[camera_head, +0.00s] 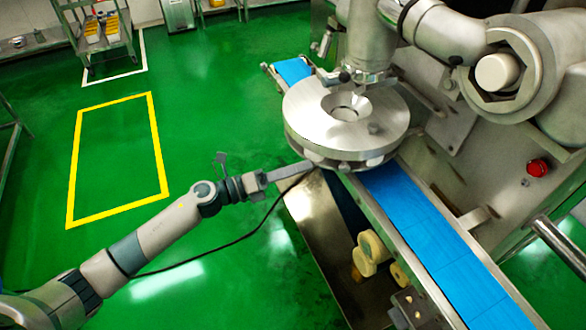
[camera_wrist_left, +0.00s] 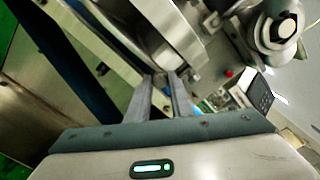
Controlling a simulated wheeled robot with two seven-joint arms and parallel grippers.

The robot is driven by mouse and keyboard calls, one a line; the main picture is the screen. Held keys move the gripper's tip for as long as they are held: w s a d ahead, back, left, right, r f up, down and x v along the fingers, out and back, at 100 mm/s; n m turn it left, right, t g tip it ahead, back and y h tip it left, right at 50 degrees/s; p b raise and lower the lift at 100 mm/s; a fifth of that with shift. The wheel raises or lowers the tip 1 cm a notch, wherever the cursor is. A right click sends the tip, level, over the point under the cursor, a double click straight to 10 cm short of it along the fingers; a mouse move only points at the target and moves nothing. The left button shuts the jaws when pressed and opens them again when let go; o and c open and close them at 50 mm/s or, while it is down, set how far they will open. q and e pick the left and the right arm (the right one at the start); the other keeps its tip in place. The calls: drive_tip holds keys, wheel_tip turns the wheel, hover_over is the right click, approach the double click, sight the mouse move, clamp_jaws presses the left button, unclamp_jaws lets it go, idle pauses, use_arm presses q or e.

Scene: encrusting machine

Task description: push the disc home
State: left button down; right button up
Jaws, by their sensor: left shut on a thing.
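The disc (camera_head: 310,112) is a thick, round, silver metal piece with a recessed centre. It sits under the machine's vertical head, above the blue conveyor belt, and appears level. My left gripper (camera_head: 309,166) reaches in from the left to the near lower edge of the disc. In the left wrist view, the two fingers of the left gripper (camera_wrist_left: 166,80) are close together, with their tips at the disc's underside edge (camera_wrist_left: 178,42). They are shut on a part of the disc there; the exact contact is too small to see. My right gripper is not in view.
The blue conveyor belt (camera_head: 435,245) runs under the disc toward the lower right. A sloping metal panel (camera_head: 310,225) and pale rollers (camera_head: 372,246) stand beside it. A red button (camera_head: 537,168) is on the machine housing. The green floor at left is open, with a yellow-outlined rectangle.

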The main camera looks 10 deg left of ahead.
use_arm(q)
drive_tip(key=c, duration=1.6)
unclamp_jaws()
drive_tip(key=shift+o, duration=0.2)
drive_tip(key=shift+s+a, duration=0.1)
drive_tip(key=shift+a, duration=0.05)
